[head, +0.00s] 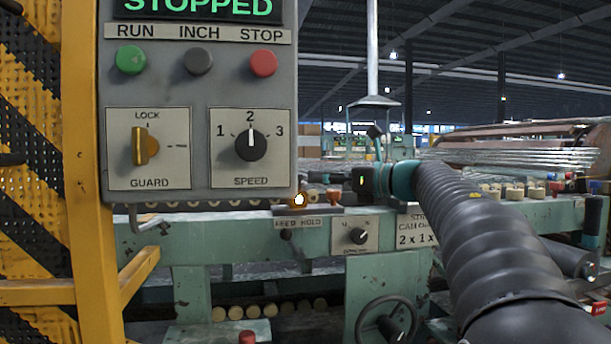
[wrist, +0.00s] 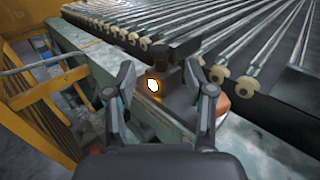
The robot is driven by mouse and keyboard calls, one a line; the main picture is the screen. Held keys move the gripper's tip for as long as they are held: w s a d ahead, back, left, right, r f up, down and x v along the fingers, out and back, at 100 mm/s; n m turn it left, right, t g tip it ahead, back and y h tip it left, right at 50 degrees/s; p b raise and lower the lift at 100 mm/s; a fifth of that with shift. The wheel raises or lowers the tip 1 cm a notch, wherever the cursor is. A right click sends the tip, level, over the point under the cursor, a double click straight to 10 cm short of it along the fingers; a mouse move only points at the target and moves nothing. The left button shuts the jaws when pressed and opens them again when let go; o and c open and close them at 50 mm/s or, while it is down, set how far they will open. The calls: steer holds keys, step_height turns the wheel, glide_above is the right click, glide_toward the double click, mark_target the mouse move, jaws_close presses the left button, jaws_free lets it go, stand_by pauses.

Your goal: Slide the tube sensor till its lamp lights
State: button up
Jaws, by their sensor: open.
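The tube sensor (wrist: 178,82) is a small dark block on the green rail, seen in the wrist view. Its lamp (wrist: 154,85) glows white with an orange rim. The lit lamp also shows in the head view (head: 299,199), just beyond the lower right corner of the control panel. My gripper (wrist: 160,70) is open, with one finger on each side of the sensor; I cannot tell whether either finger touches it. In the head view my arm reaches in from the lower right, and the fingertips are small and hard to make out.
The grey control panel (head: 198,95) reads STOPPED and stands at the near left beside a yellow guard frame (head: 84,150). The green machine rail (head: 215,236) carries a feed hold plate and a knob. Glass tubes on rollers (wrist: 205,30) lie close behind the sensor.

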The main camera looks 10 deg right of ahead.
mark_target(305, 190)
steer(key=shift+x, duration=2.7)
steer(key=shift+c, duration=0.3)
jaws_close()
